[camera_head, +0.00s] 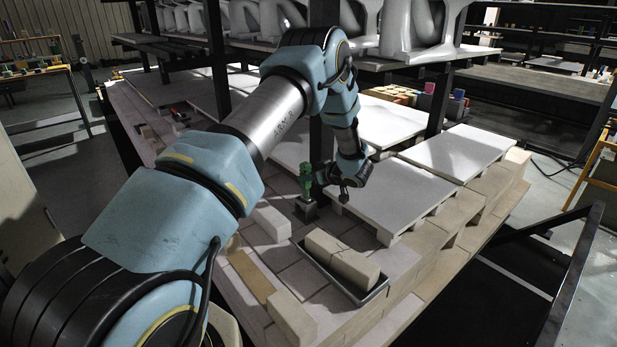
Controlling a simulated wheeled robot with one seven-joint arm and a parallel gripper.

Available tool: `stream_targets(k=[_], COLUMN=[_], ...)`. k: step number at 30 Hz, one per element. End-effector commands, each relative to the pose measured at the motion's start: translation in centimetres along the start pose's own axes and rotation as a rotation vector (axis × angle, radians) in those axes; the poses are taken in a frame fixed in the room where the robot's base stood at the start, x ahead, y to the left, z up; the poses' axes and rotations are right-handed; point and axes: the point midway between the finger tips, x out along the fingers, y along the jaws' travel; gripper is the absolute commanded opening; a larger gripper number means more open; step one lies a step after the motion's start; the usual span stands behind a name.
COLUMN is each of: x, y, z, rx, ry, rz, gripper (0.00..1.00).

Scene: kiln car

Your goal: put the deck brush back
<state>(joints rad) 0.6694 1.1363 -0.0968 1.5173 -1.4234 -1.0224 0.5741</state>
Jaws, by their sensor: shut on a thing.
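My arm reaches across the kiln car, and its wrist points left in front of a dark post. My gripper (314,180) is small and partly in shadow at the wrist's end, shut on a slim green thing (306,174), which I take to be the deck brush.
A dark tray (374,296) holding pale bricks (341,259) lies in front of the gripper. A tan strip (250,276) and loose blocks (271,222) lie to its left. White slabs (400,192) rest on bricks at right. Dark posts and a shelf of grey castings stand behind.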

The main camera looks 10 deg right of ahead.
Motion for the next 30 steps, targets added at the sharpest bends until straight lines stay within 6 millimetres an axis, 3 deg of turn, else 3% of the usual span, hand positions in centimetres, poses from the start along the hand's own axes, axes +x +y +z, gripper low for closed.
stream_targets(k=[30], x=[0.7], y=[0.0], z=[1.2], rx=[0.000], ry=[0.001], rz=[0.000], gripper=[0.00])
